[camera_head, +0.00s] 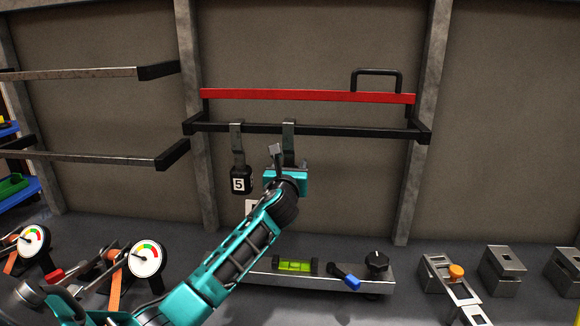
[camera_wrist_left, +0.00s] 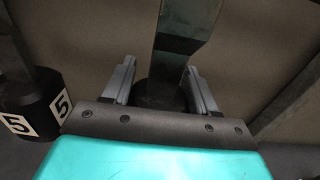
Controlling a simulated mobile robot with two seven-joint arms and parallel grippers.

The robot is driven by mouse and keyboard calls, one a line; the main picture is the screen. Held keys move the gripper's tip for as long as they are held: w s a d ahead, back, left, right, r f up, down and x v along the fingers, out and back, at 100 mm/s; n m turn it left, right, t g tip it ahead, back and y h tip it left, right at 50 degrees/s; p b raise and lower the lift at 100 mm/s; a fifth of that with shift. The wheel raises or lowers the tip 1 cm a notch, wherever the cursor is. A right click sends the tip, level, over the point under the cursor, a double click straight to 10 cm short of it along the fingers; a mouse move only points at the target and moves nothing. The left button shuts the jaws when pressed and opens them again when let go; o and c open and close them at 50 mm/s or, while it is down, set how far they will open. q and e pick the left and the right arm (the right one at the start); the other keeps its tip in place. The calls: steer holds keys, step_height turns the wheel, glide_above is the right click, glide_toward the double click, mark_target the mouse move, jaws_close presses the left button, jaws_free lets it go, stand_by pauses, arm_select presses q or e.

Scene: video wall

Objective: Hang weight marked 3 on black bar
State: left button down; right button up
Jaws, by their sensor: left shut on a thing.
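The black bar (camera_head: 340,131) runs level across the wall frame under a red bar. A weight marked 5 (camera_head: 240,181) hangs from it by a metal hook, and shows at the left of the left wrist view (camera_wrist_left: 30,105). My left gripper (camera_head: 286,160) is just below the bar, right of that weight, shut on a second weight with a flat metal hook (camera_head: 288,139). In the left wrist view, that weight's dark round body (camera_wrist_left: 160,92) lies between the fingers. The hook's top overlaps the bar; I cannot tell whether it bears on it. Its number is hidden.
The red bar (camera_head: 300,96) with a black handle (camera_head: 377,73) sits just above. Black and metal rails (camera_head: 90,157) stick out at the left. Below are dial gauges (camera_head: 146,259), a bench fixture with a green level (camera_head: 295,266), and metal blocks (camera_head: 503,270). The black bar's right half is free.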

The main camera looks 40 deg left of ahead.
arm_select(q)
steer(key=shift+r, duration=0.2)
steer(key=c, duration=0.6)
jaws_free()
steer(key=o, duration=0.3)
steer(key=shift+f, duration=0.1)
steer(key=shift+o, duration=0.3)
steer(key=shift+s+f, duration=0.1)
steer(key=shift+f, duration=0.2)
steer(key=p+v, duration=0.1)
steer(key=v, duration=1.1)
steer(key=shift+s+d+r, duration=0.2)
steer(key=shift+s+d, duration=0.1)
